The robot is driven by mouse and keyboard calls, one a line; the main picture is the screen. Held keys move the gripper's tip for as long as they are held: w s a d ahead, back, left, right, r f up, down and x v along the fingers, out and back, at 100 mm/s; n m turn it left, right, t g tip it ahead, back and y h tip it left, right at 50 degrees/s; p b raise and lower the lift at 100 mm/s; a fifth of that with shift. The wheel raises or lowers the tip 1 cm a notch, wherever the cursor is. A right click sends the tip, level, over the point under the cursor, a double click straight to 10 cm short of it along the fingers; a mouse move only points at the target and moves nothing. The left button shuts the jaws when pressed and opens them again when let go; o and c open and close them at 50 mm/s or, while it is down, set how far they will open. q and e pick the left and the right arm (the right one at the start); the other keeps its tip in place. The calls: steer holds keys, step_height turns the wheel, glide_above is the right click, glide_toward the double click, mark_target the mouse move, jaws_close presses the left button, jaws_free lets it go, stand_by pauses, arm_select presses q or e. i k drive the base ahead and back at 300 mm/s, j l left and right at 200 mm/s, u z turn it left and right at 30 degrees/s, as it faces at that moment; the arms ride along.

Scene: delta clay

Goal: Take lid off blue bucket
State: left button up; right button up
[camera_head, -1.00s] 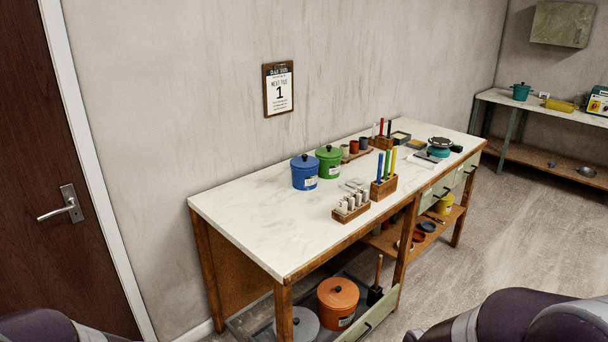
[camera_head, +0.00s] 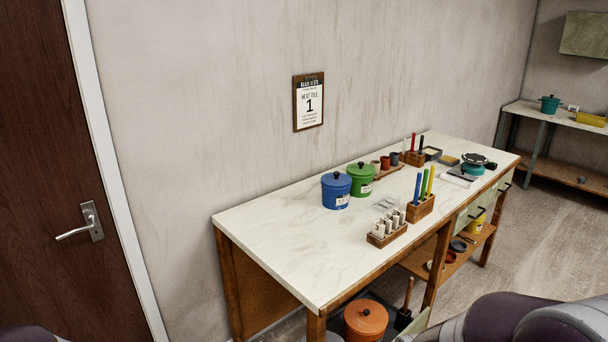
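The blue bucket (camera_head: 336,194) stands upright on the white table top, left of a green bucket and near the back wall. Its blue lid (camera_head: 336,180) with a dark knob sits on top of it. A small white label shows on its side. Both of my grippers are out of the frame. Only dark rounded parts of my arms show at the bottom left and bottom right edges, well apart from the bucket.
The table top (camera_head: 270,232) is bare at its left end. The green bucket (camera_head: 360,182) stands close beside the blue one. A wooden block with white pieces (camera_head: 388,231) and a holder with coloured sticks (camera_head: 421,206) stand in front. An orange bucket (camera_head: 365,322) is below. A door (camera_head: 50,180) is at left.

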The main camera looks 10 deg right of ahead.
mark_target(337, 180)
steer(key=i+j+u, duration=0.25)
steer(key=i, duration=0.2)
steer(key=i+j+u, duration=0.2)
steer(key=i, duration=0.25)
steer(key=i+j+u, duration=0.25)
steer(key=i, duration=0.25)
steer(key=l, duration=0.1)
